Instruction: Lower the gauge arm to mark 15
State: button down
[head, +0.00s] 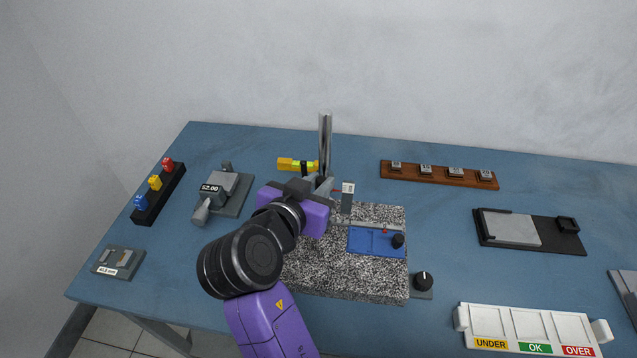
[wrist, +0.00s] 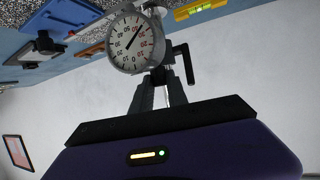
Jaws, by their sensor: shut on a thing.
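A polished column (head: 325,140) stands at the back of the speckled granite base (head: 340,278). My gripper (head: 318,186) is at the column, above the base, and hides most of the gauge arm in the head view. In the wrist view my fingers (wrist: 157,92) are closed on the grey gauge arm (wrist: 157,76) behind the dial. The round white dial (wrist: 135,43) has a dark needle and faces the wrist camera. A black clamp lever (wrist: 184,62) sticks out beside the arm.
A blue plate (head: 370,240) with a black knob lies on the granite. A yellow level (head: 293,164) lies behind it. A wooden rack (head: 438,175) stands back right, a white sorting tray (head: 528,325) front right. A caliper-like device (head: 222,192) sits left. Blue table is clear between them.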

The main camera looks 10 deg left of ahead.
jog(key=c, duration=1.3)
grip_release()
jog(key=shift+f, duration=0.2)
jog(key=b+v, duration=0.1)
jog(key=v, duration=0.6)
jog(key=shift+s, duration=0.35)
jog(key=shift+a+r, duration=0.15)
jog(key=shift+r, duration=0.05)
jog(key=w+a+r+n+t+y, duration=0.1)
jog(key=a+r+n+t+y, duration=0.25)
jog(key=a+n+y, duration=0.2)
jog(key=s+d+f+n+y, duration=0.65)
jog(key=s+d+f, duration=0.2)
jog(key=d, duration=0.25)
jog(key=s+d+f+m+g+h, duration=0.1)
jog(key=s+d+m+h, duration=0.3)
jog(key=s+d, duration=0.7)
jog(key=s+d+f+m+h, duration=0.4)
jog(key=s+d, duration=0.6)
jog(key=s, duration=0.4)
jog(key=shift+s+d+f+m+g, duration=0.3)
jog(key=shift+d+g, duration=0.05)
jog(key=shift+d, duration=0.05)
